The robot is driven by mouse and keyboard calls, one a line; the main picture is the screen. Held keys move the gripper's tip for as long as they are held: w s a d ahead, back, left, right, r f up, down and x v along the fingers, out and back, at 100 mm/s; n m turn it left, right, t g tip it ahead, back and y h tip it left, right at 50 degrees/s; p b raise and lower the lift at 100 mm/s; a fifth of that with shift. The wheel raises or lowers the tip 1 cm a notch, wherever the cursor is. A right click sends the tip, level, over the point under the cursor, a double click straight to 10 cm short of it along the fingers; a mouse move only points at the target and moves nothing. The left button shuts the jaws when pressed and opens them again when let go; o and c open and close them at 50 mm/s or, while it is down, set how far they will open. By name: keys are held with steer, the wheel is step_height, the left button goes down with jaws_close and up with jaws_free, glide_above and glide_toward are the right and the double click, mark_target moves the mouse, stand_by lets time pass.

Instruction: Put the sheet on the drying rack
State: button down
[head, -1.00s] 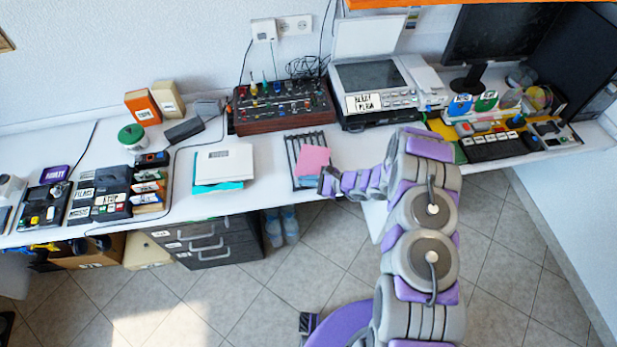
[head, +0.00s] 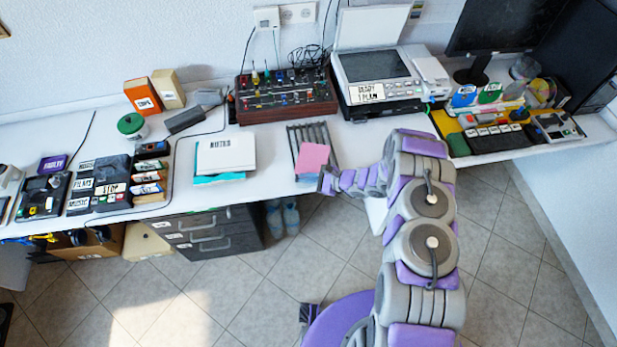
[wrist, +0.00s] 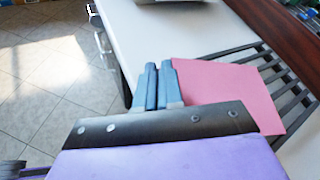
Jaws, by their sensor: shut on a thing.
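The pink sheet (head: 312,157) is over the front part of the dark slatted drying rack (head: 307,132) on the white desk. In the wrist view the sheet (wrist: 225,88) extends right from my fingers and covers some of the rack bars (wrist: 230,49). My gripper (head: 324,181) is at the sheet's lower right edge, by the desk's front. In the wrist view my blue fingers (wrist: 158,84) are close together, shut on the sheet's near edge. I cannot tell whether the sheet touches the bars.
A white notes box (head: 226,153) on teal sheets lies left of the rack. A brown control panel (head: 286,97) stands behind it. A scanner (head: 376,80) is at the back right. Bare desk lies between the notes box and the rack.

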steer(key=shift+f, duration=0.2)
steer(key=shift+d+f, duration=0.15)
steer(key=shift+d, duration=0.25)
steer(key=c, duration=1.5)
jaws_free()
steer(key=o, duration=0.3)
steer(key=shift+a, duration=0.35)
steer(key=shift+d, duration=0.1)
steer(key=p+v, duration=0.1)
steer(key=v, duration=1.6)
steer(key=shift+p, duration=0.35)
steer(key=shift+s+d+f, duration=0.1)
steer(key=shift+s+d, duration=0.05)
